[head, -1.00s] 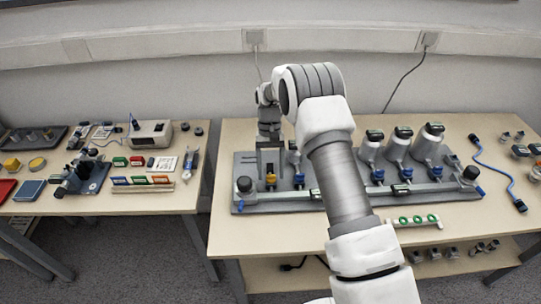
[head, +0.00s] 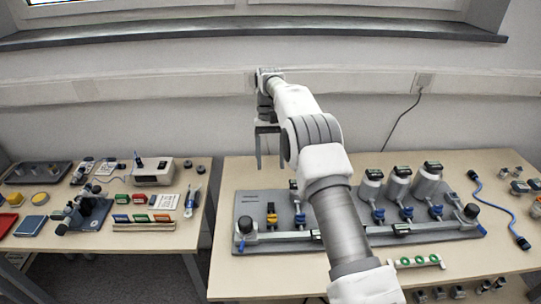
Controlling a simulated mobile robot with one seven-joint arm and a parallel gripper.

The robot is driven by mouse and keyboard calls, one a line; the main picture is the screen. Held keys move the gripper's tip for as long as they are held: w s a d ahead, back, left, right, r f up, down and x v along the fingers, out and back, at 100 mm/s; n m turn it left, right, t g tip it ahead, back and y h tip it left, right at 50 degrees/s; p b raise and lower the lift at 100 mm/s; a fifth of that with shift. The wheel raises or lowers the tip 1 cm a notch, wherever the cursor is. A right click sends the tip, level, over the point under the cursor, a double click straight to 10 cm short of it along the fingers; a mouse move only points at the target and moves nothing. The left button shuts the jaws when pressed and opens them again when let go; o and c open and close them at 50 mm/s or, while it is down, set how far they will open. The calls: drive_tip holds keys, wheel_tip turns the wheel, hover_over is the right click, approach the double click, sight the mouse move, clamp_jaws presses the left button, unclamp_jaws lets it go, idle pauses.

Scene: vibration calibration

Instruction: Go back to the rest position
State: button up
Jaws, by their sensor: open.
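My gripper (head: 268,165) shows in the head view, raised over the back left part of the right table. Its two fingers point down, apart and empty. Below it, a grey fixture plate (head: 250,206) lies on the right table, with a yellow-and-black part (head: 271,214) standing at its left. My arm crosses in front of the plate's middle and hides part of it. Several grey cylinders with dark tops (head: 398,186) stand at the plate's right.
The left table (head: 150,240) holds a grey box device (head: 153,172), a dark-blue stand (head: 88,212) and coloured blocks (head: 140,218). A blue cable (head: 495,208) lies at the right. A green-ringed strip (head: 418,262) lies near the front. The wall is behind.

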drive_tip(key=shift+w+r, duration=0.1)
drive_tip(key=shift+r, duration=0.25)
drive_tip(key=shift+r, duration=0.1)
drive_tip(key=s+d+r+t+p, duration=0.1)
drive_tip(key=s+d+r+t, duration=0.1)
drive_tip(key=s+r, duration=0.35)
drive_tip(key=s+d+r+t, duration=0.1)
drive_tip(key=s+d+r, duration=0.15)
drive_tip(key=r, duration=0.65)
drive_tip(key=s+d+r+t+p, duration=0.1)
drive_tip(key=s+d+r+t, duration=0.1)
drive_tip(key=s+r, duration=0.45)
drive_tip(key=s+d+t, duration=0.2)
drive_tip(key=s, duration=0.9)
drive_tip(key=s+d+t+p, duration=0.1)
drive_tip(key=s+d+t, duration=0.1)
drive_tip(key=s, duration=0.8)
drive_tip(key=shift+s+d+f+t, duration=0.2)
drive_tip(key=shift+s+f+t, duration=0.2)
drive_tip(key=shift+t, duration=0.2)
